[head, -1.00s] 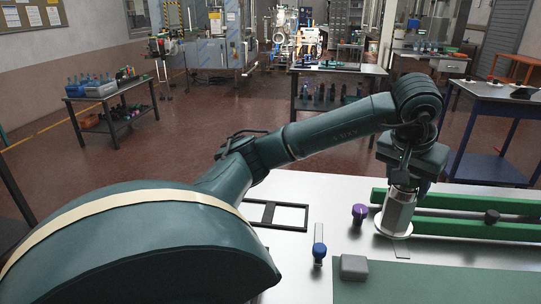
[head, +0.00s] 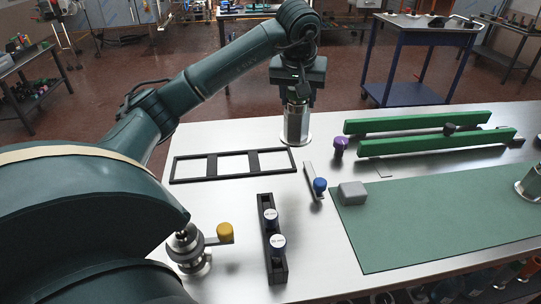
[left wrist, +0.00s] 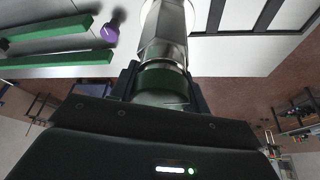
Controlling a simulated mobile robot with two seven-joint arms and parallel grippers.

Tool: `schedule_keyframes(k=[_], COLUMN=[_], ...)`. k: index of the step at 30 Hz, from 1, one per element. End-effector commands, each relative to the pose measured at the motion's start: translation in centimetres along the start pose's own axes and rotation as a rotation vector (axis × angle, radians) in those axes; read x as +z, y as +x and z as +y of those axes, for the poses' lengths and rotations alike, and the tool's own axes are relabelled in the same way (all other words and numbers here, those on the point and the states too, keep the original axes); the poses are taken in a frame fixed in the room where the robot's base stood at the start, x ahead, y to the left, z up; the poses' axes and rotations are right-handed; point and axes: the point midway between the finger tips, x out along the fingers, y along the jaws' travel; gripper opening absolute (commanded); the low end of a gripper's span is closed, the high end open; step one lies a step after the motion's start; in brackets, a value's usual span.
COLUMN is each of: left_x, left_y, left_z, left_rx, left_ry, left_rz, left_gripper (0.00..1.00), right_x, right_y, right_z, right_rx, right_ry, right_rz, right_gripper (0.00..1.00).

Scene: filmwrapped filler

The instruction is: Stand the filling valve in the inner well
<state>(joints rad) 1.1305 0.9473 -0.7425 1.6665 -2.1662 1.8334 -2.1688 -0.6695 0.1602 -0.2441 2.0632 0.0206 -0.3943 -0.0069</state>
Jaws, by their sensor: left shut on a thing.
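My left gripper (head: 297,95) is shut on the filling valve (head: 296,124), a silver cylinder with a wide round flange at its lower end. The valve hangs upright by the far right corner of a flat black frame (head: 175,169) with three openings. I cannot tell whether its flange touches the table. In the left wrist view, the valve (left wrist: 163,42) shows between the fingers (left wrist: 160,82), with a green band near the grip. No part is clearly marked as the inner well; the frame's openings look empty. My right gripper is not in view.
Purple-knobbed (head: 340,144) and blue-knobbed (head: 320,185) pieces, a grey block (head: 352,194) and green rails (head: 430,142) lie to the right. A metal fitting with a yellow knob (head: 225,230) stands at front left.

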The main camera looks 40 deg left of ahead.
Motion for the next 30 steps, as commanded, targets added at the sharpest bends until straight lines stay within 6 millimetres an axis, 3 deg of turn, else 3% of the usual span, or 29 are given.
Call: schedule_keyframes(k=[3,9,16,30], left_x=[-2.1,-3.2,-1.9,0.1], left_y=[2.0,4.2,7.6,12.2], left_z=[-3.0,-5.7,-5.9,-5.8], left_rx=[-0.056,-0.109,-0.113,-0.111], left_ry=[-0.135,-0.241,-0.246,-0.246], left_rz=[0.002,0.001,0.0,0.002], left_gripper=[0.0,0.0,0.0,0.0], right_x=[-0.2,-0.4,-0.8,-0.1], right_y=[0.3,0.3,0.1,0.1], right_z=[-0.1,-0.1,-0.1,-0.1], right_rx=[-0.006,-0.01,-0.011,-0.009], right_ry=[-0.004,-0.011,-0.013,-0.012], right_rz=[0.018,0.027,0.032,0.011], right_gripper=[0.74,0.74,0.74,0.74])
